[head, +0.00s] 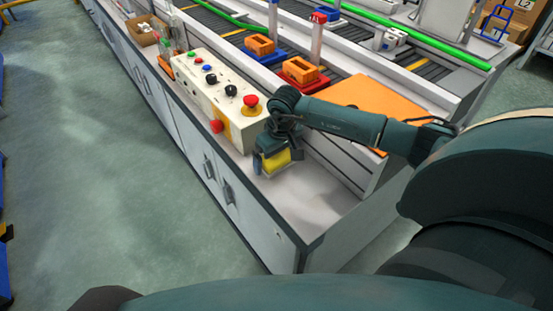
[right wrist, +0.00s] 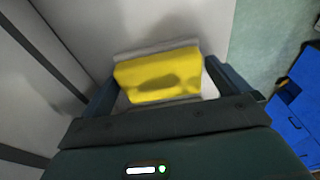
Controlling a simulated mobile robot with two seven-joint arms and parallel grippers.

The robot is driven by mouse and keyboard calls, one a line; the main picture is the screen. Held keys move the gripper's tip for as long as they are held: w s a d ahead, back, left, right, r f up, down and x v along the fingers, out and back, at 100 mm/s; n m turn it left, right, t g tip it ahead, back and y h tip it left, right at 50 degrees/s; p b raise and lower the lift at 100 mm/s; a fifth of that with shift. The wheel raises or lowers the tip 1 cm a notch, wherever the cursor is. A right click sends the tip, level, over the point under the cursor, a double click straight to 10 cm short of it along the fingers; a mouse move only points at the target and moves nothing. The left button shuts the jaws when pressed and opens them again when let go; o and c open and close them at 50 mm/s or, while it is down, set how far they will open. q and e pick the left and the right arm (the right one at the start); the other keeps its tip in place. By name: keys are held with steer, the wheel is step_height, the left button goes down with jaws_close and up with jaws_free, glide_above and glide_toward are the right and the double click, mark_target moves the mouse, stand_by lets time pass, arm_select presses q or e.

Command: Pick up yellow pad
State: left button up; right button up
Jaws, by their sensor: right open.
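The yellow pad (head: 276,161) is at the near end of the light grey worktop, partly hidden by my right gripper (head: 275,167) in the head view. In the right wrist view the yellow pad (right wrist: 158,76) is a block with a grey layer along its far edge. My right gripper (right wrist: 162,88) is open, with one finger on each side of the pad. Small gaps seem to show between fingers and pad; contact is unclear. My left gripper is not in view.
A cream control box (head: 222,93) with a red emergency button stands on the worktop just beyond my right gripper. A conveyor with orange blocks (head: 299,70) on coloured trays and an orange plate (head: 375,104) lie to the right.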

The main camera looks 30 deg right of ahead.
steer(key=shift+c, duration=0.3)
steer(key=c, duration=0.8)
steer(key=shift+r, duration=0.15)
steer(key=shift+c, duration=0.2)
step_height(320, 180, up, 10)
steer(key=shift+f, duration=0.1)
